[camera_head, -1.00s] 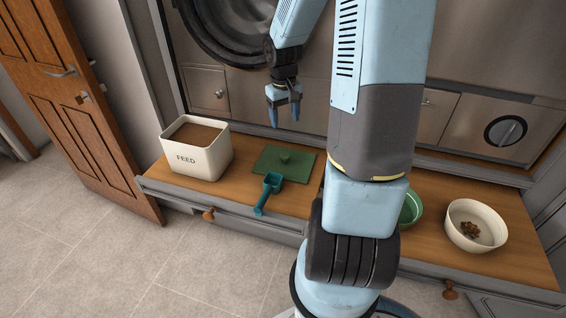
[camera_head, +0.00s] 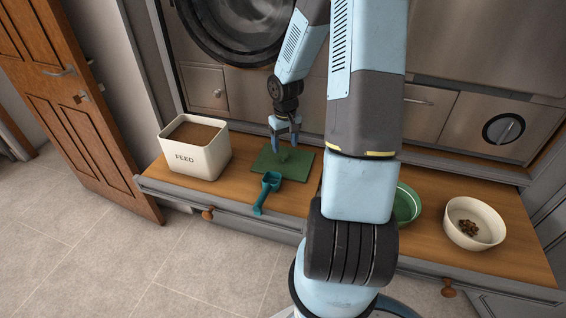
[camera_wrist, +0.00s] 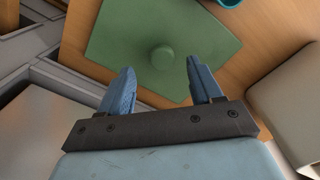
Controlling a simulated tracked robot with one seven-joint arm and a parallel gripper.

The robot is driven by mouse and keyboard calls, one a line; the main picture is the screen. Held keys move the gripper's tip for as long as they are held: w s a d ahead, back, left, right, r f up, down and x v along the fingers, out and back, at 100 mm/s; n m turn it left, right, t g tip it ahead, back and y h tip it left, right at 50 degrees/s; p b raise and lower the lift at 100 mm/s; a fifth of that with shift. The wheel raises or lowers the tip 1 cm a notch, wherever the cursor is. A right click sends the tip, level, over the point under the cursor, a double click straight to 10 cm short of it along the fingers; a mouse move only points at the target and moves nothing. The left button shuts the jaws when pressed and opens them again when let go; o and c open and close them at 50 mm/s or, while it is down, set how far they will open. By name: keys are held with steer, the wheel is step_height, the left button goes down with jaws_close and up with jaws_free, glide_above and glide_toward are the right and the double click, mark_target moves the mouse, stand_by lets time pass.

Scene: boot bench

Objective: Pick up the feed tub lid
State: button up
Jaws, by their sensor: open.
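The feed tub lid (camera_head: 270,164) is a flat green square with a round knob in its middle. It lies flat on the wooden bench, just right of the feed tub. In the wrist view the lid (camera_wrist: 205,58) fills the upper middle, and its knob (camera_wrist: 162,57) shows just beyond and between my fingertips. My gripper (camera_head: 285,145) is open and empty above the lid, pointing down near the knob. The two blue fingers of my gripper (camera_wrist: 160,75) stand apart in the wrist view. I cannot tell the exact height of the fingertips over the knob.
The cream feed tub (camera_head: 203,160), full of brown feed, stands left of the lid. A teal scoop (camera_head: 266,192) lies in front of the lid. A green bowl (camera_head: 405,204) and a cream bowl (camera_head: 474,224) with brown bits stand right on the bench (camera_head: 432,232).

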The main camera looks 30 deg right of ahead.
mark_target(284, 153)
steer(key=shift+w+a+f, duration=0.1)
steer(key=shift+f, duration=2.6)
steer(key=c, duration=1.1)
